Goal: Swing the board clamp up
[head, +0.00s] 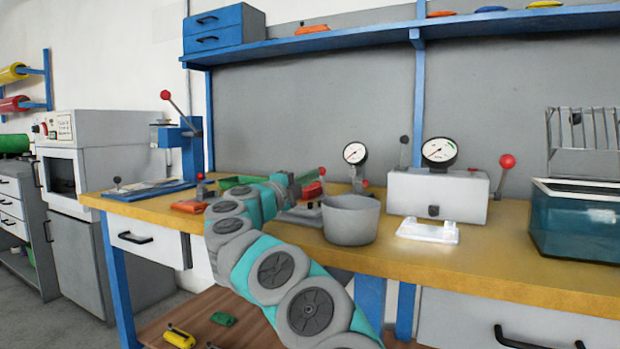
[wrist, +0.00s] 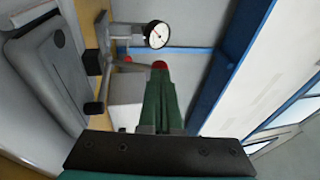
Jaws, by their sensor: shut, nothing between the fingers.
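My gripper (wrist: 160,82) is shut and empty; its green fingers point up the middle of the wrist view. In the head view my gripper (head: 298,184) is over the bench, left of the grey pot, partly hidden by my arm. A red knob (wrist: 160,65) shows right at the fingertips; I cannot tell whether they touch. It seems to be the red knob (head: 322,171) in the head view. A grey fixture with a black-knobbed bar (wrist: 93,108) lies left of the fingers in the wrist view. I cannot tell surely which part is the board clamp.
A grey pot (head: 351,220) stands close right of my gripper. A dial gauge (head: 355,153) is behind it. A white gauge box (head: 438,195) and a water tank (head: 575,220) stand farther right. A blue lever press (head: 188,145) stands left. The bench front (head: 460,255) is clear.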

